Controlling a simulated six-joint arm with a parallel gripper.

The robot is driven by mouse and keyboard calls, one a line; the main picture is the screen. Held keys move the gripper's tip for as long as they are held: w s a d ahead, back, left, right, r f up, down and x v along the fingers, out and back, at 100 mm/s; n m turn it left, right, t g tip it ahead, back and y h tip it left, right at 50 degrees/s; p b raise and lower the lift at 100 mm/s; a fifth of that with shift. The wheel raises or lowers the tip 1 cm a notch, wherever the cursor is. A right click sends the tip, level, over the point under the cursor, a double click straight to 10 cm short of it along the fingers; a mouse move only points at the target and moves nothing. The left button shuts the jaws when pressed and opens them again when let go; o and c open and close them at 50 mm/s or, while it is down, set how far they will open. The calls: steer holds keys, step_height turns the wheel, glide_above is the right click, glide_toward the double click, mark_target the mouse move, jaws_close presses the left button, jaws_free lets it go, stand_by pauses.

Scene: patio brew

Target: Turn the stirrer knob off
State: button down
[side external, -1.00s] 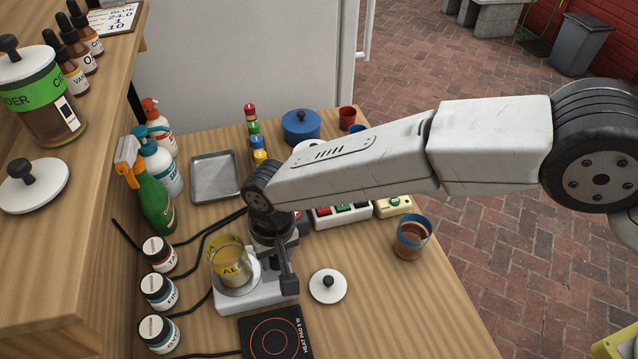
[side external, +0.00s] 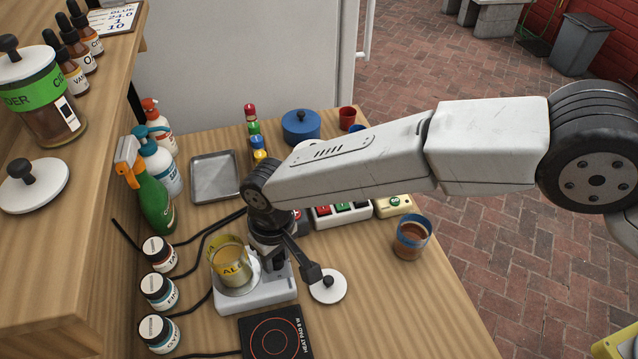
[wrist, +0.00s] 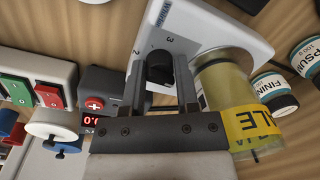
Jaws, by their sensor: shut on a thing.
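The stirrer is a white unit (side external: 258,296) on the table in the side view; in the wrist view its white face (wrist: 215,28) carries printed dial numbers. Its black knob (wrist: 160,66) sits between the two fingers of my gripper (wrist: 161,75), which is shut on it. In the side view my gripper (side external: 281,262) is low over the stirrer and largely hides the knob. A glass beaker with a yellow label (side external: 231,262) stands on the stirrer plate; it also shows in the wrist view (wrist: 224,92), right of the fingers.
A white lid (side external: 328,288) lies close beside my gripper. A black heat pad (side external: 275,340) is in front, and a glass with brown liquid (side external: 411,239) stands to the right. Labelled jars (side external: 158,290) and cables lie left. A switch box (side external: 340,214) sits behind.

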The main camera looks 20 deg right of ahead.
steer(key=shift+c, duration=1.9)
jaws_free()
steer(key=shift+r, duration=0.1)
steer(key=shift+w+d+r, duration=0.1)
steer(key=shift+r, duration=1.85)
steer(key=shift+d+r, duration=0.1)
steer(key=shift+r, duration=1.8)
